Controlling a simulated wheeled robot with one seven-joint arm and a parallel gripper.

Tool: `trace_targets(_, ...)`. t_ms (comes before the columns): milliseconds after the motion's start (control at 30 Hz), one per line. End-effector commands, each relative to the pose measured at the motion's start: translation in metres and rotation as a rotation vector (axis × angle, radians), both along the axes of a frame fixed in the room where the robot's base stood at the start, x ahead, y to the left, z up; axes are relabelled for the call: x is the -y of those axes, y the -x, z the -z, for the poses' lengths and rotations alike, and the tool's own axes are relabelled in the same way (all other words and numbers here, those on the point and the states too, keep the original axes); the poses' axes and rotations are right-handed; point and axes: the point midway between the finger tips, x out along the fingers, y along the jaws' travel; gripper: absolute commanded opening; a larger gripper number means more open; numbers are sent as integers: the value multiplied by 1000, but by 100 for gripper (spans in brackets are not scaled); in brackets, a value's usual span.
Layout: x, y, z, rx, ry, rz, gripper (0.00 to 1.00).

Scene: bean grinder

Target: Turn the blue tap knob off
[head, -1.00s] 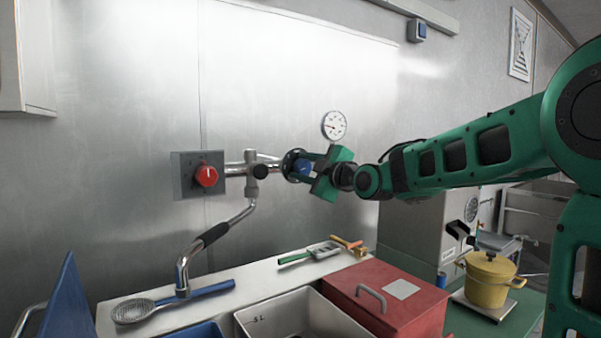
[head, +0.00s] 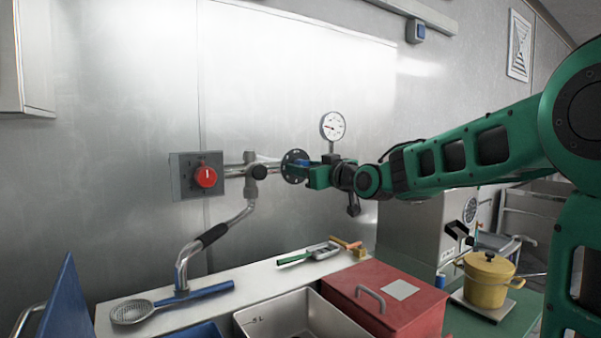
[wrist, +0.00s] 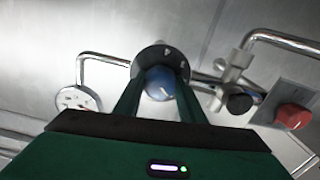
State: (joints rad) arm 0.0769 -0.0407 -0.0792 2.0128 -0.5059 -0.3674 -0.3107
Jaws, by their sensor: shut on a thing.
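The blue tap knob (wrist: 160,83) sits in front of a round dark dial plate (wrist: 150,62) on the wall pipe. In the wrist view my gripper (wrist: 158,92) has one finger on each side of the knob and is shut on it. In the head view my gripper (head: 320,174) is at the dial plate (head: 295,166), and only a little blue of the knob (head: 330,159) shows. The fingers and hand hide most of the knob there.
A red knob (head: 206,176) on a grey box and a bent spout (head: 215,235) are left of my gripper. A pressure gauge (head: 333,126) stands just above it. Below are a red box (head: 395,300), a sink (head: 297,318) and a yellow pot (head: 488,280).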

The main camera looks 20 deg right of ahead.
Motion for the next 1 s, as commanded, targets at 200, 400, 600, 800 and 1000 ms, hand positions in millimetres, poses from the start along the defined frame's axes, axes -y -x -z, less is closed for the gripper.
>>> trace_targets(200,2,-1,7,-77,-193,4,14)
trace_targets(400,3,-1,7,-135,-374,5,14)
trace_targets(600,3,-1,8,-191,-546,6,14)
trace_targets(800,4,-1,8,-237,-690,7,14)
trace_targets(1000,4,-1,8,-269,-793,8,14)
